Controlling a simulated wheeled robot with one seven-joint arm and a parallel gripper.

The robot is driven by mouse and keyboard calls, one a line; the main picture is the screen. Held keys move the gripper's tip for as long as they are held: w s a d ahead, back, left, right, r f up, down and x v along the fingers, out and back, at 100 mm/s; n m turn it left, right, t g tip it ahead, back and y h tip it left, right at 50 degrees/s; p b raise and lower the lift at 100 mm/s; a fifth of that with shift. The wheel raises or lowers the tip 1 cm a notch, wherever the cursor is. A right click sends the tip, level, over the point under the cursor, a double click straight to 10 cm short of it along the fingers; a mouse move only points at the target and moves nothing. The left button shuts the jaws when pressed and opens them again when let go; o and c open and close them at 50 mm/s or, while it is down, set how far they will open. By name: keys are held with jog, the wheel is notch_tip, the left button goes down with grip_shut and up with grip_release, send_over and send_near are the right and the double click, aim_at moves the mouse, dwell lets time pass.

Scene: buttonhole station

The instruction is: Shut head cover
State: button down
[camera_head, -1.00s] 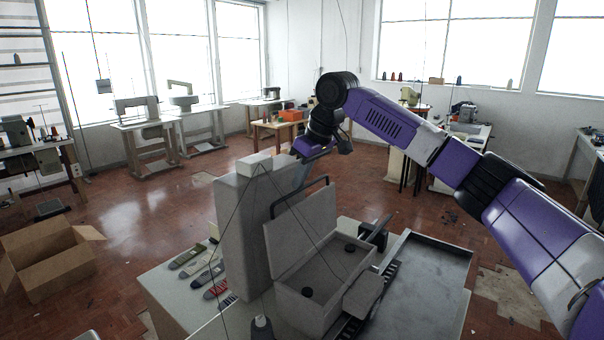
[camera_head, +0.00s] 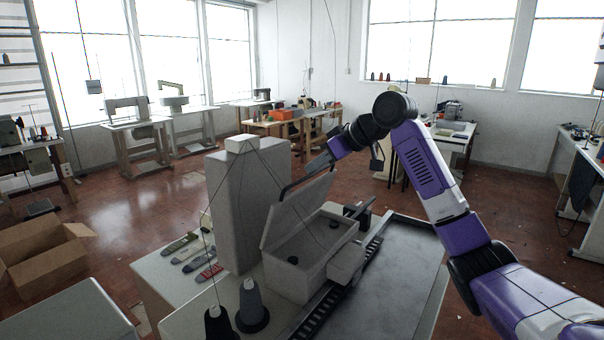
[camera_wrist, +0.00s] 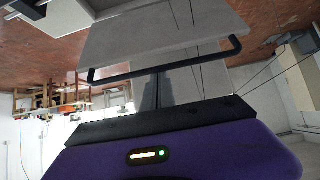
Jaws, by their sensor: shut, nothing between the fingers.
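The head cover (camera_head: 297,212) is a grey lid standing open, tilted up from the rear edge of the grey machine head (camera_head: 312,262). A black bar handle (camera_head: 303,177) runs along its upper edge. My gripper (camera_head: 313,167) is shut and empty, right by the handle at the top of the cover. In the wrist view the cover (camera_wrist: 160,38) fills the upper middle, the handle (camera_wrist: 190,62) crosses it, and my shut fingers (camera_wrist: 150,92) point at the handle. I cannot tell whether they touch it.
A tall grey block (camera_head: 240,210) stands left of the cover. Thread cones (camera_head: 252,305) stand at the front, with threads rising past the block. Colored fabric strips (camera_head: 195,255) lie on the table at left. A grey metal tray (camera_head: 385,270) lies clear at right.

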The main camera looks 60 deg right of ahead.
jog(key=s+f+t+b, duration=0.3)
jog(key=s+f+b, duration=0.1)
jog(key=b, duration=0.3)
jog(key=s+f+t+b, duration=0.3)
jog(key=s+f+b, duration=0.1)
jog(key=b, duration=0.3)
jog(key=s+f+t+b, duration=0.3)
jog(key=s+f+b, duration=0.2)
jog(key=b, duration=0.2)
jog(key=shift+a+f+t, duration=0.3)
jog(key=shift+a+t, duration=0.1)
jog(key=f+b, duration=0.2)
jog(key=s+f+b, duration=0.1)
jog(key=f, duration=0.1)
jog(key=shift+b, duration=0.35)
jog(key=shift+s+f+b, duration=0.15)
jog(key=shift+f+b, duration=0.6)
jog(key=shift+f, duration=0.65)
jog(key=s, duration=0.8)
jog(key=shift+a+p, duration=0.3)
jog(key=shift+p, duration=0.05)
jog(key=shift+w+r, duration=0.1)
